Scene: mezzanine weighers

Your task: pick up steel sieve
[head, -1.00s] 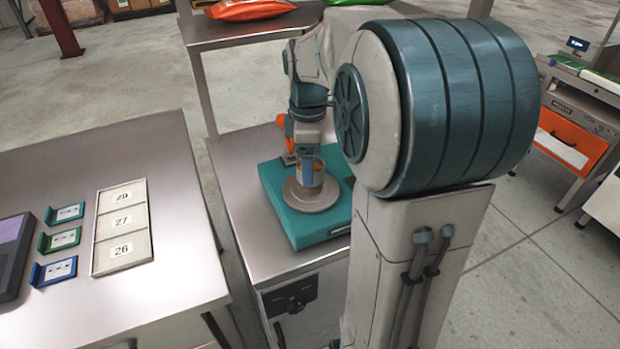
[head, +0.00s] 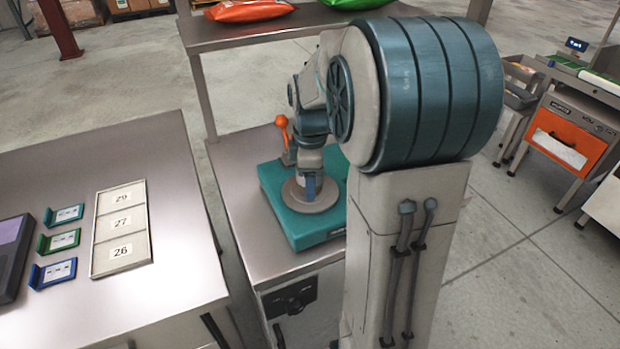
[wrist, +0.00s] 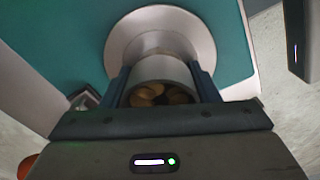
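A short grey cylindrical vessel (wrist: 162,73) stands upright between my fingers in the wrist view, with brown rounded shapes inside it. It may be the steel sieve, but I see no mesh. It is over the round metal plate (wrist: 119,43) of a teal scale (head: 276,192). My gripper (wrist: 160,84) points down with one finger on each side of the vessel. The fingers are very close to its wall; I cannot tell whether they press on it. In the head view my gripper (head: 311,187) and wrist hide most of the vessel.
The scale stands on a metal bench (head: 240,175) under a shelf (head: 270,27) holding orange and green bags. An orange-knobbed lever (head: 282,122) is beside my wrist. A left table (head: 165,200) holds a numbered tray (head: 95,235) and small coloured holders.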

